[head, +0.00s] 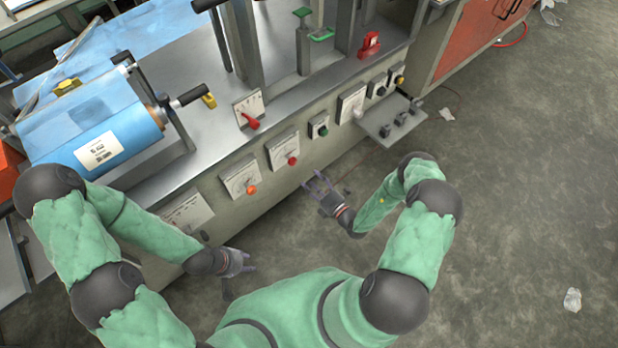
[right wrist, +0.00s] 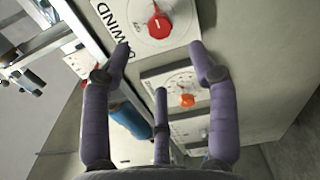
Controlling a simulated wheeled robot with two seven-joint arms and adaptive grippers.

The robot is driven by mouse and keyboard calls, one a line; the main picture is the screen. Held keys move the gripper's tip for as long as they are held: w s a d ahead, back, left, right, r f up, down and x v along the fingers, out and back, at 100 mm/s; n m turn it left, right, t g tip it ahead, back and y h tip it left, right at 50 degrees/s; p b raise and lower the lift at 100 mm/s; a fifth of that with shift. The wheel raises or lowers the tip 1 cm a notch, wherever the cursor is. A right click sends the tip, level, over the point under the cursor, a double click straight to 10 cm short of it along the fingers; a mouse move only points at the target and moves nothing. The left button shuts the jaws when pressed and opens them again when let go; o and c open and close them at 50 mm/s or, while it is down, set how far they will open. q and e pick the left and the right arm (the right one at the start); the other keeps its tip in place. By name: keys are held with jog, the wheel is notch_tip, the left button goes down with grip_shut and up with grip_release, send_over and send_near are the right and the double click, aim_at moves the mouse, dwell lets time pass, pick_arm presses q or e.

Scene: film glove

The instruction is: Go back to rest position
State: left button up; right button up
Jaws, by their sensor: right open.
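My left gripper (head: 238,263) is low on the left, in front of the machine's front panel and near the floor. Its fingers are small and partly hidden, so I cannot tell whether it is open or shut. My right gripper (head: 318,184) is in front of the panel, below and right of a dial with a red knob (head: 292,160). Its purple fingers are spread apart and empty. The right wrist view shows these open fingers (right wrist: 165,62) facing the panel, with the red knob (right wrist: 159,27) and an orange knob (right wrist: 187,100) beyond them.
The grey machine (head: 330,95) runs across the view, with a blue film roll (head: 75,130) on its top at left. A small shelf (head: 378,128) sticks out from the panel at right. The concrete floor (head: 520,200) at right is mostly clear, with crumpled plastic (head: 572,299) on it.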

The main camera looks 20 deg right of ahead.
dwell(0.5)
jog(key=s+a+r+n+g+y+p, duration=0.1)
jog(key=s+a+n+g+y, duration=0.3)
jog(key=s+a+n+g, duration=0.3)
jog(key=s+a+r+n+g+y+p, duration=0.1)
jog(key=s+a+r+n+g+y, duration=0.1)
jog(key=s+a+n+g+y, duration=0.45)
jog(key=s+a+n+g+h+p, duration=0.2)
jog(key=s+n+g+h, duration=0.5)
jog(key=s+n, duration=0.6)
jog(key=w+d+r+n+t+h+p, duration=0.1)
jog(key=w+d+r+n+t+h, duration=0.1)
jog(key=n, duration=0.7)
jog(key=w+d+r+n+t+h+p, duration=0.1)
jog(key=w+d+r+n+t+h, duration=0.1)
jog(key=n, duration=0.8)
jog(key=shift+w+r+h, duration=0.85)
jog(key=shift+w+r, duration=0.05)
